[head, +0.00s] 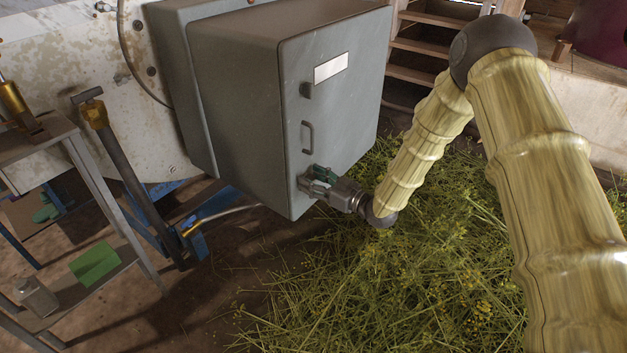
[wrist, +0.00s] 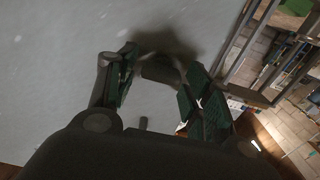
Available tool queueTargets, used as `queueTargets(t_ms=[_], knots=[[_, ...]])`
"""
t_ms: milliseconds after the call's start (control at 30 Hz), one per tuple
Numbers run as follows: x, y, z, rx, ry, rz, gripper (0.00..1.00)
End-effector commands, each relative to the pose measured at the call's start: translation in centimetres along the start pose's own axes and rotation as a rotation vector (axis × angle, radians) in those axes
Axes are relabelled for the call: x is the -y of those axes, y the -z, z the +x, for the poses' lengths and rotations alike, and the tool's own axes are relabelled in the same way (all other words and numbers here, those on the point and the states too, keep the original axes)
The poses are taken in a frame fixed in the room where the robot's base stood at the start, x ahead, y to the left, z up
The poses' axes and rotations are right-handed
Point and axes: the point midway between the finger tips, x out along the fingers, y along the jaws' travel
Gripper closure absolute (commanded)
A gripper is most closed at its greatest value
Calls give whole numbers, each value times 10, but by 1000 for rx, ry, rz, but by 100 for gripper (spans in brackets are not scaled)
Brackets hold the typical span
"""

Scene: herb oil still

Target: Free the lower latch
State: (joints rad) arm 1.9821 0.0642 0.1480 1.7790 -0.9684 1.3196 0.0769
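The grey cabinet (head: 310,110) has a door with an upper latch (head: 306,90) near its left edge. A handle (head: 307,137) sits below that latch. My gripper (head: 319,180) is at the door's lower left corner, with green finger pads close to the door. In the wrist view my gripper (wrist: 160,82) has its fingers spread apart. A dark latch piece (wrist: 158,68), apparently the lower latch, shows between the fingertips in shadow. Whether a finger touches it I cannot tell. In the head view my gripper hides the lower latch.
Cut herbs (head: 430,265) cover the floor below and right of the cabinet. A metal shelf (head: 90,180) with a green block (head: 95,263) and a jar (head: 36,296) stands at left. Wooden steps (head: 425,47) are behind. A pipe with a yellow fitting (head: 190,228) runs near the cabinet's base.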

Motion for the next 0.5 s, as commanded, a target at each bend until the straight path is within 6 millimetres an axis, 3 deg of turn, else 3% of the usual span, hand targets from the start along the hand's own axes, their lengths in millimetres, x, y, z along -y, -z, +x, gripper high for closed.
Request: queueTargets(t_ms=[33, 167, 500], knots=[[0, 0, 0, 0, 0, 0, 65], [0, 0, 0, 0, 0, 0, 87], [0, 1, 0, 0, 0, 36, 87]])
